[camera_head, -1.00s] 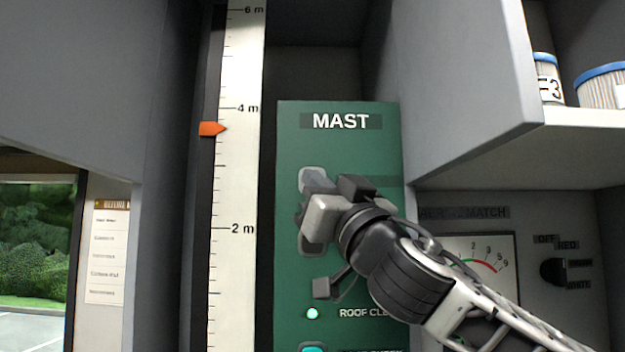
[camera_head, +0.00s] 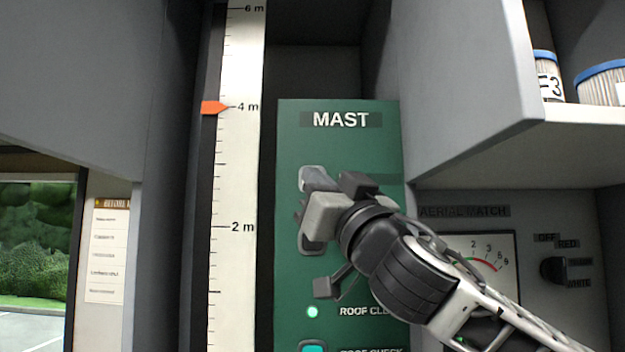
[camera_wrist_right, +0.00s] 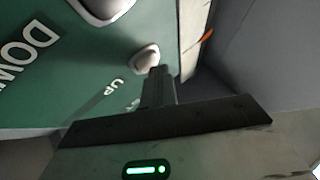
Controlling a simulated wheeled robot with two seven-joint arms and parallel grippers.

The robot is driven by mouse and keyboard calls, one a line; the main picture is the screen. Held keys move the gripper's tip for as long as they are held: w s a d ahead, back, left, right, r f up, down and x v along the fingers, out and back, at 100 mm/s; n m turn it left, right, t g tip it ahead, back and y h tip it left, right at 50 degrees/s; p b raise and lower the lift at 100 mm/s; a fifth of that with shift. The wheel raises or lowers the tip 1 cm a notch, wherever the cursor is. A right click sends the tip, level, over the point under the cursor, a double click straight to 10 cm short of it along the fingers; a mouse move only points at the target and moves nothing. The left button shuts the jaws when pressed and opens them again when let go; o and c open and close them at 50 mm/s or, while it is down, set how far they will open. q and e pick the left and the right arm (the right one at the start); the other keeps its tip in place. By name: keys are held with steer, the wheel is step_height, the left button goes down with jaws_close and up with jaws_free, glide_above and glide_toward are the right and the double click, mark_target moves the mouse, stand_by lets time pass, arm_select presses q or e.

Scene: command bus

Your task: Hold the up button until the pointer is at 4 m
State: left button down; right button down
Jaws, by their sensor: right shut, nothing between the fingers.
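The orange pointer (camera_head: 213,107) is level with the 4 m mark on the white scale (camera_head: 238,165). The green MAST panel (camera_head: 340,145) stands right of the scale. The upper, up button (camera_head: 311,172) is pale grey and partly hidden by my right gripper (camera_head: 316,182), which is shut and empty. In the right wrist view, its fingertips (camera_wrist_right: 160,72) overlap the edge of the up button (camera_wrist_right: 145,57); whether they press it cannot be told. The down button (camera_wrist_right: 104,6) is beside it, near the word DOWN. My left gripper is not in view.
A green lamp (camera_head: 312,312) glows beside ROOF CLEAR, with a teal button (camera_head: 313,347) below it. An aerial match meter (camera_head: 480,255) and a rotary knob (camera_head: 553,270) are at the right. A shelf (camera_head: 585,117) with canisters juts out above them.

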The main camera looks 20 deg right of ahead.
steer(key=shift+s+a, duration=0.15)
steer(key=shift+s, duration=0.3)
steer(key=s, duration=0.2)
steer(key=s+a+b, duration=0.1)
steer(key=s, duration=0.1)
steer(key=shift+s+a, duration=0.15)
steer(key=shift+s, duration=0.25)
steer(key=shift+r, duration=0.1)
stand_by(0.3)
